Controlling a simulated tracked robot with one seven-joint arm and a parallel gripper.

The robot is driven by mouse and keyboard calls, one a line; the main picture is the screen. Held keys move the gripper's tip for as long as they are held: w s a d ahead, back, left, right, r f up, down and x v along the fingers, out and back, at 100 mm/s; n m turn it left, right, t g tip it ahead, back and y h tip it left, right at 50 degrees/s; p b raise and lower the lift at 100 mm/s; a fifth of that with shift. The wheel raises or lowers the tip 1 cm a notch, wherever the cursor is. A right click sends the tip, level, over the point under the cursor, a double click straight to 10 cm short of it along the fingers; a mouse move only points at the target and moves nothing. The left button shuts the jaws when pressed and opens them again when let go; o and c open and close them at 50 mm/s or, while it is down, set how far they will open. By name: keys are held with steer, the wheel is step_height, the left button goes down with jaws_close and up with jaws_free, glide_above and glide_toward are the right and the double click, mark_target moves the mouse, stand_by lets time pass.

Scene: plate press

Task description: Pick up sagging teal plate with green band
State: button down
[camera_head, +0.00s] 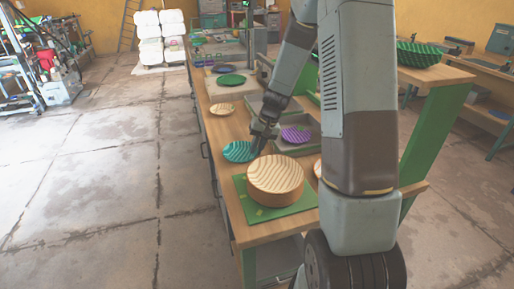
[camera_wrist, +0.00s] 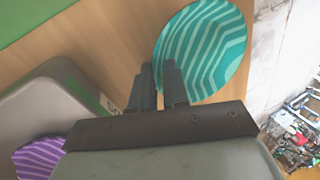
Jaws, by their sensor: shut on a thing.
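The teal plate (camera_head: 236,151) with wavy lighter stripes is at the left edge of the workbench in the head view. In the wrist view the teal plate (camera_wrist: 208,45) shows large at the upper right, partly over the bench edge. I cannot make out a separate green band or clear sagging. My gripper (camera_head: 256,145) is at the plate's right side. In the wrist view my gripper (camera_wrist: 159,68) has its two fingers close together at the plate's rim, shut on it. The exact contact is partly hidden by the fingers. I cannot tell whether the plate is off the bench.
A round wooden block (camera_head: 275,190) with a wavy top stands on a green mat (camera_head: 250,212) in front. A grey tray (camera_head: 309,146) holding a purple striped plate (camera_head: 296,134) is to the right. A small tan plate (camera_head: 221,109) and a dark green plate (camera_head: 231,80) lie behind.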

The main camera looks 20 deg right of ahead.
mark_target(235, 157)
steer(key=shift+a, duration=0.15)
steer(key=shift+a, duration=3.6)
steer(key=c, duration=1.1)
jaws_free()
steer(key=shift+d, duration=0.1)
steer(key=shift+d+r, duration=0.2)
steer(key=shift+r, duration=0.25)
steer(key=v, duration=1.2)
steer(key=shift+a+r, duration=0.1)
steer(key=shift+r, duration=0.3)
